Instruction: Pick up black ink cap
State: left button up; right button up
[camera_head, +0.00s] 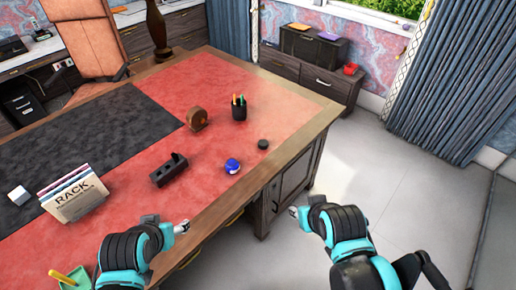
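A small round black cap (263,144) lies on the red leather of the desk, near the right edge. A round blue ink bottle (232,166) with a white patch stands to its lower left, apart from it. My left gripper (168,224) is at the desk's front edge, left of and nearer than the cap. My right gripper (300,212) is past the desk's front right side, over the floor. Both are far from the cap. Both grippers are small and turned so that their finger opening cannot be made out; I see nothing held in either.
The desk (217,210) also bears a black pen cup (239,112), a round wooden object (196,119), a dark block-shaped holder (170,170), a file rack (75,197) and a white cube (19,195). The leather around the cap is clear. Open floor (385,180) lies right.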

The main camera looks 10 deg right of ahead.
aim_at(263, 144)
jog(key=i+l+u, duration=0.35)
jog(key=i, duration=0.25)
jog(key=i+l+u, duration=0.35)
jog(key=i+l, duration=0.2)
